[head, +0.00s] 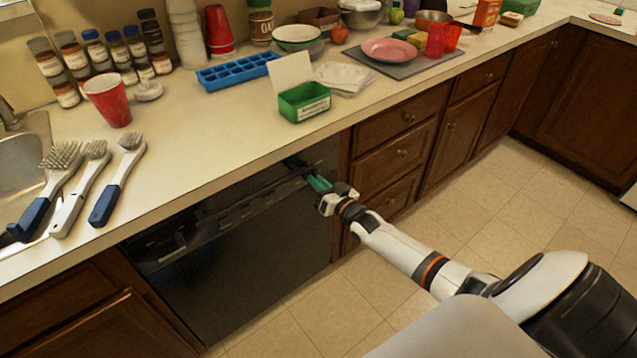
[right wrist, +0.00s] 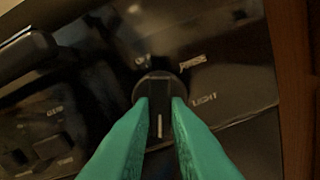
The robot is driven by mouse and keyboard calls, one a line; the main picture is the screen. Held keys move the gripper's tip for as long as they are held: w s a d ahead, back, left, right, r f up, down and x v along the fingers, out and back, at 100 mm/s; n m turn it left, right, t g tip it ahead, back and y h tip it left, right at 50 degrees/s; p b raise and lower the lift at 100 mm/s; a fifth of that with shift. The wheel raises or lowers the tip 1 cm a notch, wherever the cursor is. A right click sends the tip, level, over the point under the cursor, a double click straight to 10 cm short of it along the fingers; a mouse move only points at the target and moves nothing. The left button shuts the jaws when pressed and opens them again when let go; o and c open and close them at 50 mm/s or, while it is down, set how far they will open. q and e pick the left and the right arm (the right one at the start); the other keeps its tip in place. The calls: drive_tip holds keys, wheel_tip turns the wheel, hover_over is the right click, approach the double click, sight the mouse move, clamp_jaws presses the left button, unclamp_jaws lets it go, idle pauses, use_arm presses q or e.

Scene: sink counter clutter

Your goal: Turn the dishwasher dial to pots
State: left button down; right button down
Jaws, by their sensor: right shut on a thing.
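The black dishwasher (head: 270,255) is under the counter, with its control panel along the top. In the right wrist view the round dial (right wrist: 158,84) is on the dark panel, with a white line on its lower half pointing down in the picture. Worn white labels surround it; one at lower right seems to read LIGHT, and those above are too blurred to read surely. My right gripper (head: 319,183) has green fingers, shut on the dial's raised grip, one fingertip on each side (right wrist: 160,103). In the head view the dial cannot be made out. My left gripper is out of view.
The counter edge overhangs just above my right gripper. A dark handle (right wrist: 28,58) juts from the panel at left in the wrist view. Wooden drawers (head: 395,155) stand right of the dishwasher. The tiled floor (head: 500,215) is clear. A green box (head: 304,102) sits on the counter above.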

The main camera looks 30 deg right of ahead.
drive_tip(key=shift+a+m+b, duration=0.1)
drive_tip(key=shift+m+b, duration=0.7)
drive_tip(key=shift+m, duration=3)
drive_tip(key=c, duration=1.4)
unclamp_jaws()
drive_tip(key=s, duration=1.2)
drive_tip(key=shift+d+p, duration=0.3)
drive_tip(key=shift+d, duration=0.15)
